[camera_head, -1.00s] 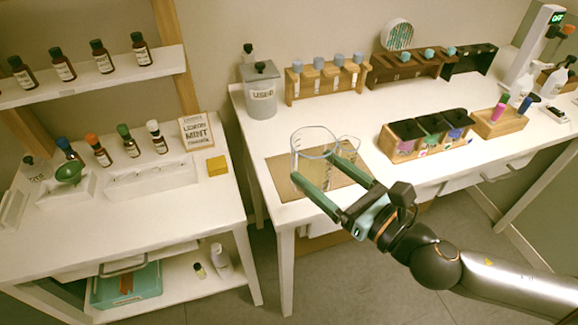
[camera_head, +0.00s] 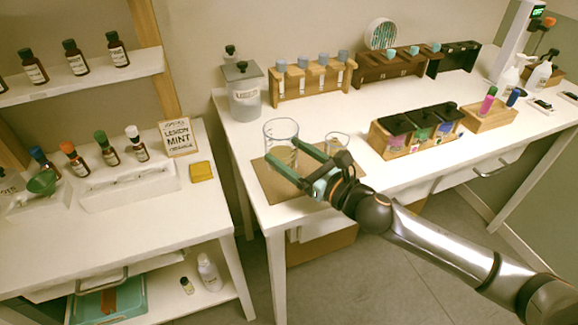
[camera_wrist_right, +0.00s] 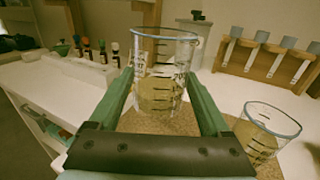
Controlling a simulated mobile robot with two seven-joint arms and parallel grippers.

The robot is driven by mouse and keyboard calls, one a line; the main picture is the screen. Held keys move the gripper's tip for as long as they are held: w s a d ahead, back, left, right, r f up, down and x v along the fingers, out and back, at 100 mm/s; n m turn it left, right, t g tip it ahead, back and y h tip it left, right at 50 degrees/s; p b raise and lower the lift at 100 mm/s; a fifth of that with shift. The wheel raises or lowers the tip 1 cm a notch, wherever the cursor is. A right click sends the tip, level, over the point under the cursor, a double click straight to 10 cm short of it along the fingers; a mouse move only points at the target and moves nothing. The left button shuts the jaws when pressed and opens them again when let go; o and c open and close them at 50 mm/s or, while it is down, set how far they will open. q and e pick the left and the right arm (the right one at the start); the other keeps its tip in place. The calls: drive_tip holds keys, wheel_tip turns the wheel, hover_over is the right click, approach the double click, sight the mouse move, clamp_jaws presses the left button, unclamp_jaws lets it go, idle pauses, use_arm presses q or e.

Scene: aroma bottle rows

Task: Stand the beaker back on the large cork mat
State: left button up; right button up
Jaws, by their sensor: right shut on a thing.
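The clear glass beaker (camera_head: 281,132) is upright between the fingers of my right gripper (camera_head: 284,153), which is shut on it. In the right wrist view the beaker (camera_wrist_right: 163,62) has dark marks and a yellowish tint low down. It is at the back left part of the large cork mat (camera_head: 264,184); the mat also shows in the wrist view (camera_wrist_right: 205,121). The fingers hide part of its base, so I cannot tell whether it touches the mat. A smaller glass beaker (camera_head: 336,144) stands at the mat's right side. My left gripper is out of view.
A grey-lidded jar (camera_head: 243,98) and a wooden rack of tubes (camera_head: 311,80) stand behind the mat. A wooden box with black-topped compartments (camera_head: 415,131) is to the right. A lower white table (camera_head: 140,215) with bottles is to the left.

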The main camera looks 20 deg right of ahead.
sight(293, 168)
drive_tip(key=shift+w+f, duration=0.25)
drive_tip(key=shift+f, duration=0.05)
drive_tip(key=shift+f+b, duration=0.35)
drive_tip(key=shift+f, duration=1.1)
drive_tip(key=shift+f, duration=0.25)
drive_tip(key=o, duration=1.5)
